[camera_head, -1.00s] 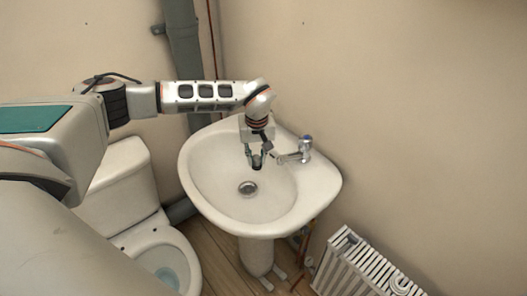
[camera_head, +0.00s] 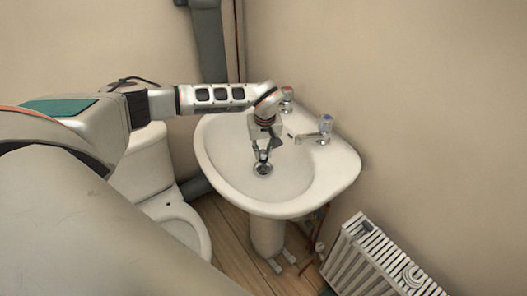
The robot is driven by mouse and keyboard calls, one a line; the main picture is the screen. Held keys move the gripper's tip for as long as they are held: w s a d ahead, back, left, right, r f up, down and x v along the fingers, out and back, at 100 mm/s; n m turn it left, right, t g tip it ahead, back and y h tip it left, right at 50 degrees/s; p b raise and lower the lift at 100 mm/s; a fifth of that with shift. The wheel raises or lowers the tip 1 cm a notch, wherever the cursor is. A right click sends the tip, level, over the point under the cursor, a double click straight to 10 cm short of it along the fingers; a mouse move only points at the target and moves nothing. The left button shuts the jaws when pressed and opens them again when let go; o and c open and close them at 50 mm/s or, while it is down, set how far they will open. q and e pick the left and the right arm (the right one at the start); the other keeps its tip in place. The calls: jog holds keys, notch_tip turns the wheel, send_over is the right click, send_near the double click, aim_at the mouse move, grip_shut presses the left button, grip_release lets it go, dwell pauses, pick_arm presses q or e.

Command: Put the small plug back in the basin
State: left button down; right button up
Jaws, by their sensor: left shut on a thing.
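The white basin (camera_head: 315,185) is fixed in the corner, with its round metal drain (camera_head: 263,169) in the bottom of the bowl. My left gripper (camera_head: 262,156) reaches down into the bowl from the left and is shut on the small dark plug (camera_head: 262,158). The plug is mostly hidden between the fingers. The fingertips are right at the drain in this view. I cannot tell whether the plug touches the drain. My right gripper is out of view.
A toilet (camera_head: 175,215) is at the left, and a white radiator (camera_head: 375,262) at the lower right. A grey pipe (camera_head: 209,45) runs down behind.

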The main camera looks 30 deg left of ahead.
aim_at(263, 160)
pick_arm(q)
notch_tip(263, 160, down, 2)
jog(key=shift+f+b, duration=0.1)
jog(key=shift+b, duration=0.55)
jog(key=shift+f, duration=1.1)
jog(key=c, duration=1.8)
grip_release()
jog(key=shift+o, duration=0.2)
notch_tip(263, 160, up, 12)
jog(key=s+d, duration=0.1)
jog(key=shift+s+d, duration=0.15)
